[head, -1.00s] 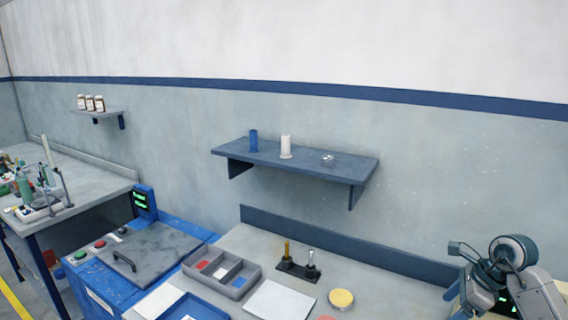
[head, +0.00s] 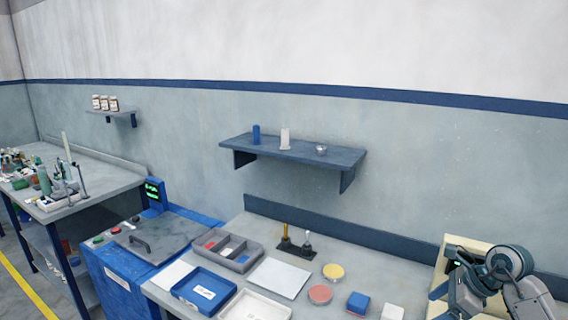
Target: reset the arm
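My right arm is at the lower right of the head view, folded, with its grey and teal joints and links in front of a beige panel. The end of that arm, where my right gripper (head: 440,291) seems to be, is small and partly hidden by its own links, so its fingers cannot be made out. My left arm and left gripper are not in view.
The bench holds a blue tray (head: 180,291), a grey divided bin (head: 258,251), a white sheet (head: 280,278), yellow (head: 333,271) and red (head: 320,294) discs, and a blue block (head: 357,303). A wall shelf (head: 300,153) hangs above. A beige panel (head: 453,248) stands right.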

